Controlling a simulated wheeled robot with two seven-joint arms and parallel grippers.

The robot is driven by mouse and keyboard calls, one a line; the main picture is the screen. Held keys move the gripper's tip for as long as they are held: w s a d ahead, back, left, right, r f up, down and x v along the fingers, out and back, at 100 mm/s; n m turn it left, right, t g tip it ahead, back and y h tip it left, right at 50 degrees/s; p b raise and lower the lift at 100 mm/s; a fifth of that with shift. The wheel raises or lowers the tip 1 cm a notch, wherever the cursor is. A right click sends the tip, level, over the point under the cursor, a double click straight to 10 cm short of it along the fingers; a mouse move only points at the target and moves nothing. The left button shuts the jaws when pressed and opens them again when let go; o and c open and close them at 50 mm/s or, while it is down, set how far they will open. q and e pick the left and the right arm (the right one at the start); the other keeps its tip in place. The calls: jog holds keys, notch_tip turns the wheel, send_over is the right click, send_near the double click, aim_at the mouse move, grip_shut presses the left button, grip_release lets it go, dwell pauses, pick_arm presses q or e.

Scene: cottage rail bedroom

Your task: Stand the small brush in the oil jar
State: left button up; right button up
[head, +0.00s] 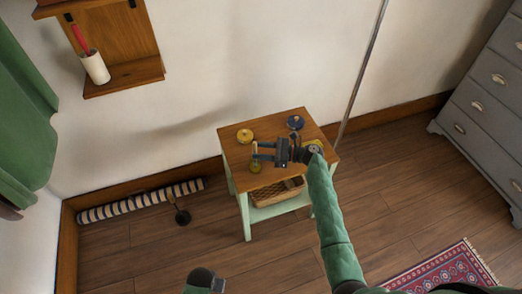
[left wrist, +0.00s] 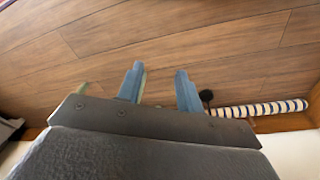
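A small table (head: 292,119) with a wooden top and pale green legs stands against the wall. My right gripper (head: 258,151) is over its front left part, pointing left, with its two fingers apart. A small olive-green jar (head: 256,167), likely the oil jar, is right by the fingertips. A thin upright piece shows above it between the fingers; I cannot tell whether this is its neck or the small brush. I cannot make out the brush for sure. My left gripper (left wrist: 158,88) is open and empty over the floor, away from the table.
A yellow round pot (head: 245,136) and a dark blue one (head: 295,122) stand at the table's back. A yellow item (head: 318,143) is partly hidden by my right wrist. A basket (head: 275,193) sits below. A white cup (head: 95,68) holding something red stands on the wall shelf.

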jog(key=shift+d, duration=0.1)
pick_arm(q)
notch_tip(320, 180, up, 10)
jog(key=w+d+b, duration=0.1)
jog(key=w+b, duration=0.1)
pick_arm(e)
jog(key=s+d, duration=0.1)
jog(key=d, duration=0.6)
jog(key=shift+s+d, duration=0.15)
jog(key=shift+d, duration=0.1)
pick_arm(q)
jog(key=shift+f, duration=0.1)
